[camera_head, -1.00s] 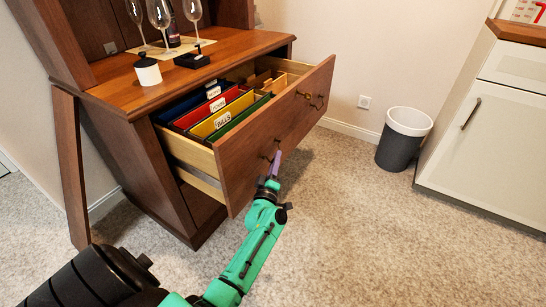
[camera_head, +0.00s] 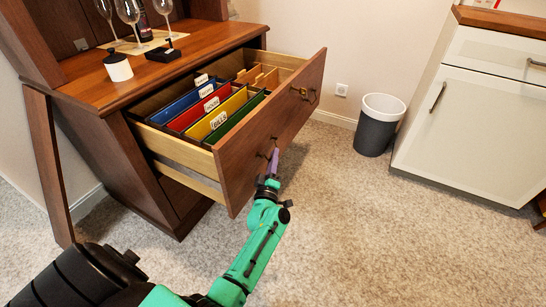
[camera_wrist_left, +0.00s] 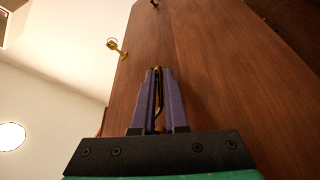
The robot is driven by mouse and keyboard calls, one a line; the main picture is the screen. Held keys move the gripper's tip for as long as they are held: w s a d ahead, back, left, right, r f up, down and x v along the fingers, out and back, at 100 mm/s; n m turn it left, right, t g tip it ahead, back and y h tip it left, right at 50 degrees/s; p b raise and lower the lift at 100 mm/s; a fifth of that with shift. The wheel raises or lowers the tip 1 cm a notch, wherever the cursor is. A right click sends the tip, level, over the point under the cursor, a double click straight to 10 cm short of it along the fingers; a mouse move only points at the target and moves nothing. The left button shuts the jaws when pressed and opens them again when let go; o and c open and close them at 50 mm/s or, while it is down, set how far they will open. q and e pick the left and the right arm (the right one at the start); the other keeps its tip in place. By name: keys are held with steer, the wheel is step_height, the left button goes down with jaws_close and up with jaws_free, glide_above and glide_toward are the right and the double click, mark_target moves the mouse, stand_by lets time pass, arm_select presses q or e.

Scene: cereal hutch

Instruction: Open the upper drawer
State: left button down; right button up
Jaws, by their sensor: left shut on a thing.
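The upper drawer (camera_head: 238,168) of the brown wooden hutch is pulled far out, and its inside shows. Colored hanging files (camera_head: 205,108) with white labels stand in it. My left gripper (camera_head: 273,163) is at the drawer's front face. In the left wrist view its purple fingers (camera_wrist_left: 159,97) are shut on a brass handle (camera_wrist_left: 159,75), which runs between them. My right gripper is not in view.
On the hutch top (camera_head: 92,88) stand wine glasses (camera_head: 130,16), a white jar with a black lid (camera_head: 117,66) and a black object (camera_head: 163,52). A grey bin (camera_head: 376,130) and a white cabinet (camera_head: 470,115) stand at right. Carpet (camera_head: 350,220) is clear in front.

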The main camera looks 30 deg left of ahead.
arm_select(q)
steer(key=shift+f, duration=0.15)
steer(key=c, duration=0.9)
jaws_free()
steer(key=shift+c, duration=0.2)
steer(key=p+v, duration=0.2)
steer(key=v, duration=1.2)
steer(key=shift+s, duration=0.25)
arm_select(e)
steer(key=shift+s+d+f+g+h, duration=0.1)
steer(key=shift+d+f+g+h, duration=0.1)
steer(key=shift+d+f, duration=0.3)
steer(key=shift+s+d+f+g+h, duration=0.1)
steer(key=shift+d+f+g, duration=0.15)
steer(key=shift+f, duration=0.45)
arm_select(q)
steer(key=shift+d, duration=0.1)
